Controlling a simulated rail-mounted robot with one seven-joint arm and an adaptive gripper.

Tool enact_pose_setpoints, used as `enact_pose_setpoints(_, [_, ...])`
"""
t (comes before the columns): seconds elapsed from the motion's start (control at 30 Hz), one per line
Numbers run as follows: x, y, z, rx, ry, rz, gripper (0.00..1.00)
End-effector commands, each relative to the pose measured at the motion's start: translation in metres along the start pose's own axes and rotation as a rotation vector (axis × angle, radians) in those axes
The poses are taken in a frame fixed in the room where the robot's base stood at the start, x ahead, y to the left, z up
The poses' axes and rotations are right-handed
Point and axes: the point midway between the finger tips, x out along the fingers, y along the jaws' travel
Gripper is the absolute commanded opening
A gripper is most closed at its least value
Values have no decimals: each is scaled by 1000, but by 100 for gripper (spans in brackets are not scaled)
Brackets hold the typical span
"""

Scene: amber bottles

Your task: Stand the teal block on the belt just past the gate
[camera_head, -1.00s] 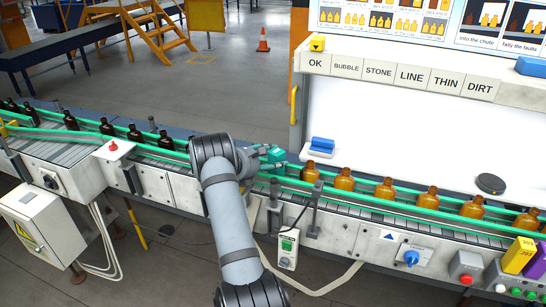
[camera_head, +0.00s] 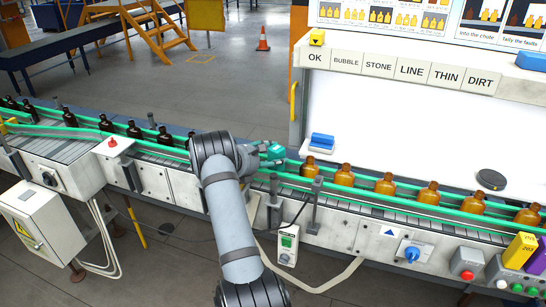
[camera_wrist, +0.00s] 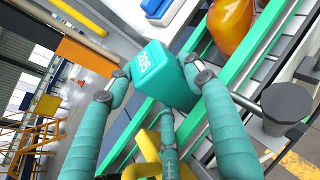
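In the head view the block (camera_head: 274,152) shows small and partly hidden beside my wrist, above the green-railed belt (camera_head: 400,205). Whether its underside touches the belt cannot be told. Dark posts (camera_head: 316,200) stand at the belt's near edge, just right of my gripper; I cannot tell which part is the gate.
Amber bottles (camera_head: 345,175) stand in a row on the belt to the right; one (camera_wrist: 230,22) is close to the block in the wrist view. Dark bottles (camera_head: 134,130) line the belt to the left. A blue-topped item (camera_head: 321,142) sits behind the belt.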

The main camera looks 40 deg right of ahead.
Motion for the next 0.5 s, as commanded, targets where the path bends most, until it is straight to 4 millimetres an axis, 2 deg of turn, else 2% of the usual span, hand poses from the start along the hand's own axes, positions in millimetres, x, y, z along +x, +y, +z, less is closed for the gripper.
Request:
enact_pose_setpoints(0.03, [0, -4, -9, -16, 16, -8, 58])
enact_pose_setpoints(0.2, [-6, -3, 6, -18, 17, -7, 58])
enact_pose_setpoints(0.23, [-11, -1, 0, -19, 16, -3, 58])
enact_pose_setpoints(0.5, [-73, 0, 1, -11, 9, 0, 58])
